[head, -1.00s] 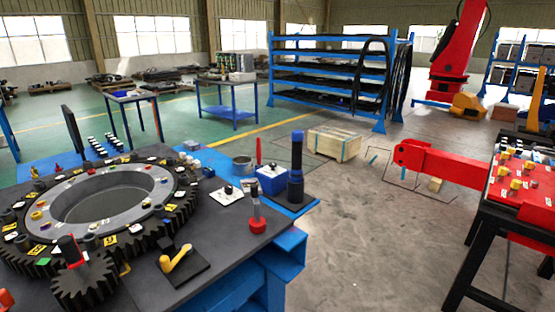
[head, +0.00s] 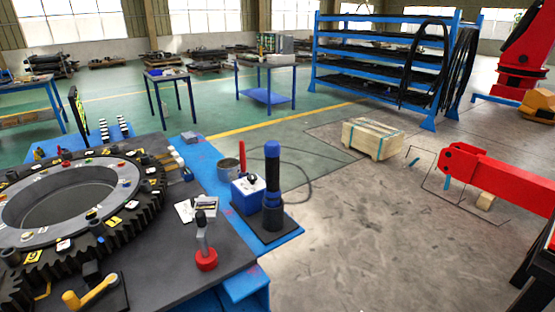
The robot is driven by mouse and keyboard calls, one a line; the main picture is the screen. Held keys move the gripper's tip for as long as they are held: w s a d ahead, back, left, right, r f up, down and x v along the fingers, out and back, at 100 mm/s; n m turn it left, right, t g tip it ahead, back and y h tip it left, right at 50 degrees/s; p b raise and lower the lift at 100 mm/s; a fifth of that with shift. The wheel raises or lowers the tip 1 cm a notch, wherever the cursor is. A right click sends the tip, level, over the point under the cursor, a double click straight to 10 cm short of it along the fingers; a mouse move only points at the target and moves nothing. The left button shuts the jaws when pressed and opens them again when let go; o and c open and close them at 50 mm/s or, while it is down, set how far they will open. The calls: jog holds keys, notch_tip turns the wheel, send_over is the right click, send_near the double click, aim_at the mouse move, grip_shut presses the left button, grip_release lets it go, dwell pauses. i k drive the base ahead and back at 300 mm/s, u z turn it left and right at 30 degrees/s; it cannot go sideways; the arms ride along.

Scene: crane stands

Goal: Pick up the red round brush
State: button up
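A tool with a red round base and a grey upright handle (head: 206,256) stands near the right edge of the dark workbench (head: 165,262). It looks like the red round brush, but I cannot see bristles. A thin red upright rod (head: 242,157) stands farther back beside a grey cup (head: 228,169). My gripper is not in view.
A large gear ring (head: 140,218) fills the bench's left side. A yellow-handled crank (head: 92,292), a blue box (head: 246,195) and a tall dark cylinder with a blue top (head: 272,180) stand nearby. A wooden crate (head: 373,138) and a red beam (head: 500,178) lie beyond open floor.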

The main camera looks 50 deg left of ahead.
aim_at(243, 161)
jog(key=z, duration=0.1)
jog(key=i, duration=1.15)
jog(key=u, duration=1.7)
jog(key=i, duration=0.2)
jog(key=u, duration=2.1)
jog(key=k, duration=0.35)
jog(key=u, duration=0.5)
jog(key=i, duration=1.3)
jog(key=z, duration=0.4)
